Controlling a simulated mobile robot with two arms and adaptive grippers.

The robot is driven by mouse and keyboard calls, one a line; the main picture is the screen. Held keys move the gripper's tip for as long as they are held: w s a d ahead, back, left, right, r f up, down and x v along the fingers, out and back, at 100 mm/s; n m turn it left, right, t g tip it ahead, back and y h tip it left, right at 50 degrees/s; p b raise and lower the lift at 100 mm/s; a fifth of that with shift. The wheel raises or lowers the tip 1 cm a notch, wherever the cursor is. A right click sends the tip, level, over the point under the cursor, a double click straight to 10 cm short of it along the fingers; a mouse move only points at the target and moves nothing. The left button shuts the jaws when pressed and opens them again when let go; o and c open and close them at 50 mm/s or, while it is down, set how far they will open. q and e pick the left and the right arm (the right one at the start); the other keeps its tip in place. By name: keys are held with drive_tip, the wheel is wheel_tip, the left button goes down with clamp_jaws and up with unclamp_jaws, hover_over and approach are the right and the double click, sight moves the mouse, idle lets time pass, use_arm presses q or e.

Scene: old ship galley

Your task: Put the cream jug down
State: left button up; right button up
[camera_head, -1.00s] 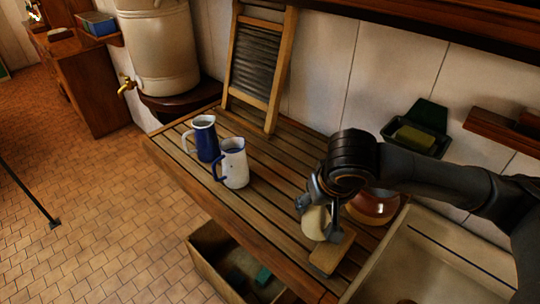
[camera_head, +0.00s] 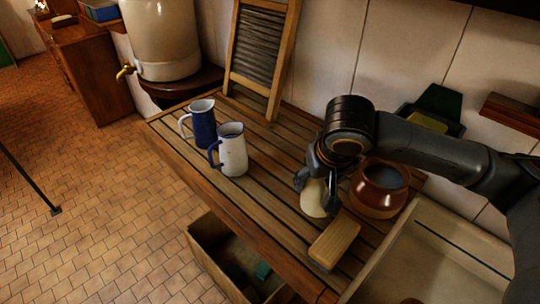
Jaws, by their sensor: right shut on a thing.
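The cream jug (camera_head: 314,200) is a small pale cream vessel, partly covered by my gripper. My right gripper (camera_head: 317,191) is shut on it, with a dark finger on either side. The jug is over the slatted wooden counter (camera_head: 276,203), just behind a wooden block-like brush and left of a brown pot. I cannot tell whether its base touches the slats. My left gripper is not in view.
A brown glazed pot (camera_head: 380,190) and the wooden brush (camera_head: 335,240) stand close by. A blue jug (camera_head: 203,126) and a white jug (camera_head: 233,152) stand left. A washboard (camera_head: 258,55) leans behind. Slats between the white jug and my gripper are bare.

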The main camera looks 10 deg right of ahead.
drive_tip(key=shift+w+a+f+b, duration=0.1)
drive_tip(key=shift+w+f+b, duration=0.6)
drive_tip(key=shift+b, duration=1.4)
drive_tip(key=shift+w+a+f+b, duration=0.1)
drive_tip(key=shift+w+f+b, duration=0.25)
drive_tip(key=shift+w+b, duration=1.15)
drive_tip(key=shift+s+a+r+n+b, duration=0.25)
drive_tip(key=shift+s+n+b, duration=0.3)
drive_tip(key=shift+b, duration=0.25)
drive_tip(key=s+a+r+n+g+y+p, duration=0.45)
drive_tip(key=s+a+r+n+p, duration=0.4)
drive_tip(key=n, duration=0.65)
drive_tip(key=p, duration=0.3)
hover_over(271, 191)
wheel_tip(271, 191, down, 8)
wheel_tip(271, 191, down, 3)
drive_tip(key=shift+w+r+t+y+p, duration=0.1)
drive_tip(key=shift+t+y+p, duration=0.25)
drive_tip(key=shift+p, duration=0.8)
drive_tip(key=shift+f, duration=0.3)
drive_tip(key=shift+f, duration=0.1)
